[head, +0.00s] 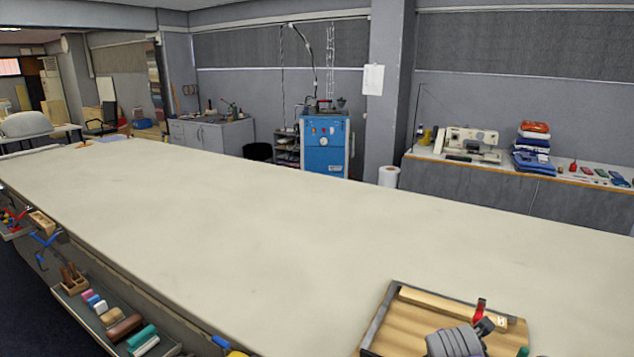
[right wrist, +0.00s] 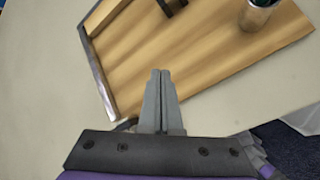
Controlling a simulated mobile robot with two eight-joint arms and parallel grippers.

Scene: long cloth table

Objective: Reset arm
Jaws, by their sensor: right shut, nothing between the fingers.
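In the right wrist view my right gripper (right wrist: 160,74) is shut with nothing between its two grey fingers. The fingertips point toward a wooden board (right wrist: 190,50) with a raised metal-edged side. I cannot tell how high they are above it. In the head view the board (head: 415,328) lies at the near right of the table, partly hidden by a ribbed grey part that may be my right arm. My left gripper is out of both views.
The long pale cloth table (head: 230,220) is mostly bare. A small red-topped item (head: 480,308) is at the board. Shelves along the near left edge hold brushes and blocks (head: 100,310). A blue machine (head: 325,145) stands behind.

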